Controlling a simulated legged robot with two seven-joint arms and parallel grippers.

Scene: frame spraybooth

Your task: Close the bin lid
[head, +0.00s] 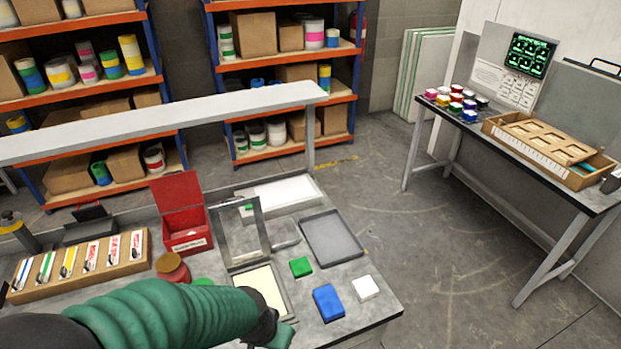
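The red bin (187,238) stands on the workbench left of the middle, with a pale label on its front. Its red lid (176,191) stands raised and open at the back. My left arm, in a green ribbed sleeve, comes in from the lower left, in front of the bin. My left gripper (268,326) is at the bottom, to the right of and nearer than the bin, apart from it. Its fingers are dark and partly hidden, so I cannot tell whether they are open. My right gripper is not in view.
A frame with a raised panel (246,232) stands right of the bin. A grey tray (331,238) and green, blue (328,303) and white blocks lie to the right. A wooden rack (80,265) is left. A shelf (160,122) spans the bench's back.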

